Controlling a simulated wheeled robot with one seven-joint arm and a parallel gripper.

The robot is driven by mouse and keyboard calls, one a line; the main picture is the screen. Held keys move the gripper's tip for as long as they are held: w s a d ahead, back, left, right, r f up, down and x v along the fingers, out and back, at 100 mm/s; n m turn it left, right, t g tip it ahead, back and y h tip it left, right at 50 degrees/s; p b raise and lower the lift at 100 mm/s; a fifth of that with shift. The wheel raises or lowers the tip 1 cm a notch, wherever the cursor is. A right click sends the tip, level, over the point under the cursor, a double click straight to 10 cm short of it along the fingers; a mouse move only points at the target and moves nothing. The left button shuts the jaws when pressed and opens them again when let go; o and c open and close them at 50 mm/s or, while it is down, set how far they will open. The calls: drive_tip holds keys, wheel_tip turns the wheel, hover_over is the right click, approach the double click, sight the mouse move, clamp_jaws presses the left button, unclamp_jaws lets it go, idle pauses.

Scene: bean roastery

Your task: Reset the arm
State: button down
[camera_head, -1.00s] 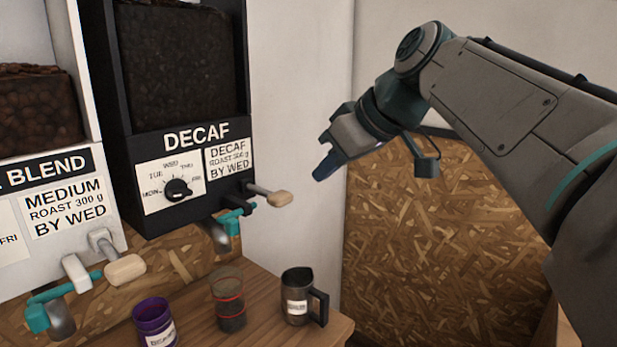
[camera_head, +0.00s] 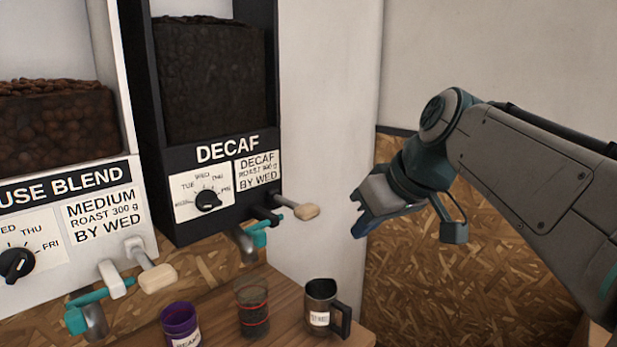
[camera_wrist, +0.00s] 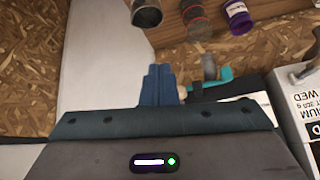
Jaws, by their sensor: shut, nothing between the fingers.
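My gripper (camera_head: 362,213) is at the right of the head view, raised above the table and to the right of the DECAF dispenser. It is apart from everything. In the wrist view my gripper's blue fingers (camera_wrist: 158,70) are together with nothing between them. My grey arm reaches in from the right edge of the head view.
The black DECAF dispenser (camera_head: 225,218) and the white house blend dispenser (camera_head: 75,265) stand at the left. Below are a purple cup (camera_head: 180,322), a glass with red bands (camera_head: 252,305) and a dark metal jug (camera_head: 321,300) on the wooden table (camera_head: 285,335). Room right of the table looks free.

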drive_tip(key=s+d+f+m+g+h+p, duration=0.1)
drive_tip(key=s+d+f+m+h+p, duration=0.1)
drive_tip(key=s+f, duration=0.4)
drive_tip(key=s+d+f+m+g+h+p, duration=0.1)
drive_tip(key=s+f+m, duration=0.3)
drive_tip(key=f, duration=0.8)
drive_tip(key=s+d+h+p, duration=0.1)
drive_tip(key=s, duration=0.1)
drive_tip(key=shift+s+d+g+p, duration=0.2)
drive_tip(key=shift+s+g+p, duration=0.1)
drive_tip(key=shift+p, duration=0.05)
drive_tip(key=shift+s, duration=0.1)
